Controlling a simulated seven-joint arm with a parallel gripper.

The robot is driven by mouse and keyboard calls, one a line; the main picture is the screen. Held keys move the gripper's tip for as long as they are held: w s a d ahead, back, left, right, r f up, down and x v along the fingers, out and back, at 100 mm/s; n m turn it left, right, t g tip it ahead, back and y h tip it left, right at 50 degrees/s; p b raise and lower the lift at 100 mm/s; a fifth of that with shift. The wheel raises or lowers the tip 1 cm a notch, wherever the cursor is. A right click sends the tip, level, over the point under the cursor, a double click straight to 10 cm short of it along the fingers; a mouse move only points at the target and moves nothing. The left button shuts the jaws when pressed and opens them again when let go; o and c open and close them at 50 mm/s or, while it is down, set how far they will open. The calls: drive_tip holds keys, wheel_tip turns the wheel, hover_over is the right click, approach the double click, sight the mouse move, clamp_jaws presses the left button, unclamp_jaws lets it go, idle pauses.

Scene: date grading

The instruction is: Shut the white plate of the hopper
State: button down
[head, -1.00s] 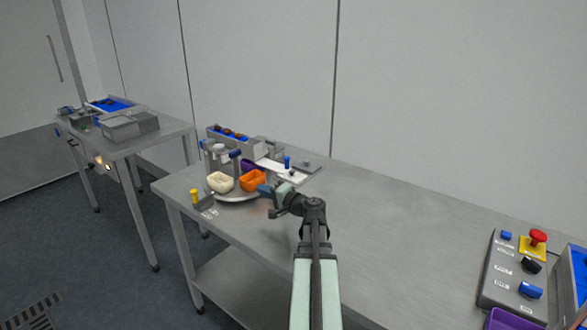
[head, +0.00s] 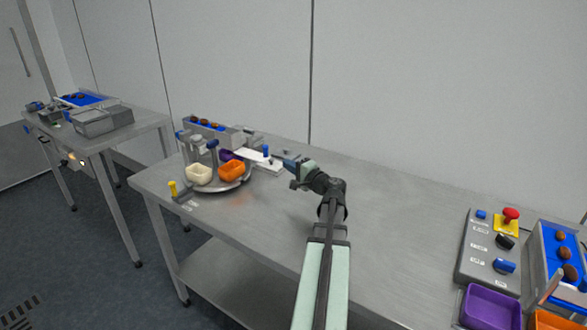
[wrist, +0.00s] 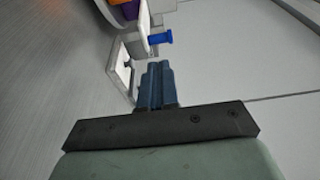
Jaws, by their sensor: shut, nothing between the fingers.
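The white plate (head: 250,154) of the hopper sticks out to the right from under the hopper (head: 209,132) in the head view. A blue knob (head: 266,150) stands upright on it near its right end. My gripper (head: 284,160) is shut and empty, just right of the knob. In the wrist view my blue fingers (wrist: 154,68) are together and point toward the blue knob (wrist: 160,39), with a small gap between. A pale bracket-like part (wrist: 121,68) lies just left of the fingertips. The plate's inner end is hidden by the hopper.
A round turntable (head: 222,187) with a cream bowl (head: 199,173) and an orange bowl (head: 231,171) stands in front of the hopper. A purple bowl (head: 228,155) is behind them. A control box (head: 490,247) stands at the right. The table middle is clear.

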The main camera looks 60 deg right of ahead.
approach(253, 154)
drive_tip(key=shift+s+d+r, duration=0.25)
drive_tip(key=shift+d+r, duration=0.85)
drive_tip(key=shift+d, duration=0.1)
drive_tip(key=shift+w, duration=0.4)
drive_tip(key=x, duration=0.3)
drive_tip(key=a+x, duration=0.1)
drive_tip(key=x, duration=0.1)
drive_tip(key=a+x, duration=0.1)
drive_tip(key=x, duration=0.2)
drive_tip(key=shift+w+d, duration=0.1)
drive_tip(key=shift+w, duration=0.45)
drive_tip(key=shift+w+r, duration=0.1)
drive_tip(key=shift+w, duration=0.15)
drive_tip(key=v, duration=1.4)
drive_tip(key=shift+s, duration=0.3)
